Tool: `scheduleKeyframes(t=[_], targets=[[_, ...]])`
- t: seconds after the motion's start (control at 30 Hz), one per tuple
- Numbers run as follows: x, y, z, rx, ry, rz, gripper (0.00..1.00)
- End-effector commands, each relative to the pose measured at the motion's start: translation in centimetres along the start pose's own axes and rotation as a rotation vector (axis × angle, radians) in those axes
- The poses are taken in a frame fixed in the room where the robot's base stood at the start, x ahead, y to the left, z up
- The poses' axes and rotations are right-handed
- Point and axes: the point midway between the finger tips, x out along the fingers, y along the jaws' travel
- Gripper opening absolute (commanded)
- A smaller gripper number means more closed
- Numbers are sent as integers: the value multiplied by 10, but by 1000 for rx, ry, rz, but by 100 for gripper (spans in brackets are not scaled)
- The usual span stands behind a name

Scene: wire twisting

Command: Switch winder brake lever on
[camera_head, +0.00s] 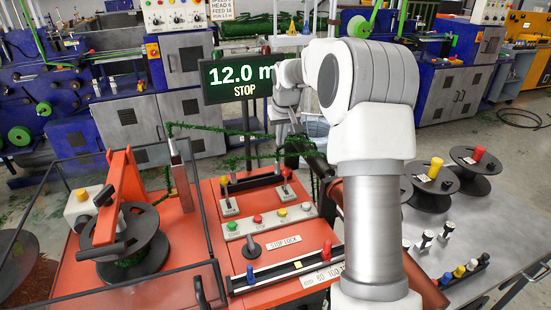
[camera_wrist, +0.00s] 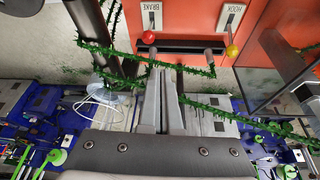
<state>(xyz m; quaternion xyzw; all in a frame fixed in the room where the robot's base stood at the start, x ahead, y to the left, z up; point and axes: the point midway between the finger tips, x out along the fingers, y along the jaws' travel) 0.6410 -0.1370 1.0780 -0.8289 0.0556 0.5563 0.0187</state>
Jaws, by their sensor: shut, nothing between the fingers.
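The brake lever's red ball knob (camera_wrist: 149,37) is beside the BRAKE plate (camera_wrist: 153,16) in the wrist view. In the head view the red knob (camera_head: 286,173) stands at the right end of a dark rail on the red winder panel. My gripper (camera_wrist: 163,80) is shut and empty, its fingers pointing toward the red knob. Whether the fingertips touch the knob cannot be told. In the head view my arm hides most of the gripper.
The hook lever's yellow knob (camera_wrist: 232,50) is beside the brake lever. A green tinsel wire (camera_wrist: 200,104) passes close to my fingers. The display (camera_head: 240,80) reads 12.0 m, STOP. A wire spool (camera_head: 130,245) sits left; the grey table (camera_head: 440,230) is right.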

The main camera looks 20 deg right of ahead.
Motion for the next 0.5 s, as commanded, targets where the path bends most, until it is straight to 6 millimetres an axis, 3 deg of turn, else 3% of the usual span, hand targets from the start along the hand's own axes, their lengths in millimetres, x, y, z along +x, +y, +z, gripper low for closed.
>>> scheduleKeyframes(t=[0.03, 0.2, 0.5], targets=[[20, 8, -4, 14, -7, -5, 0], [60, 26, -13, 45, -9, -16, 0], [88, 34, -16, 56, -10, -19, 0]])
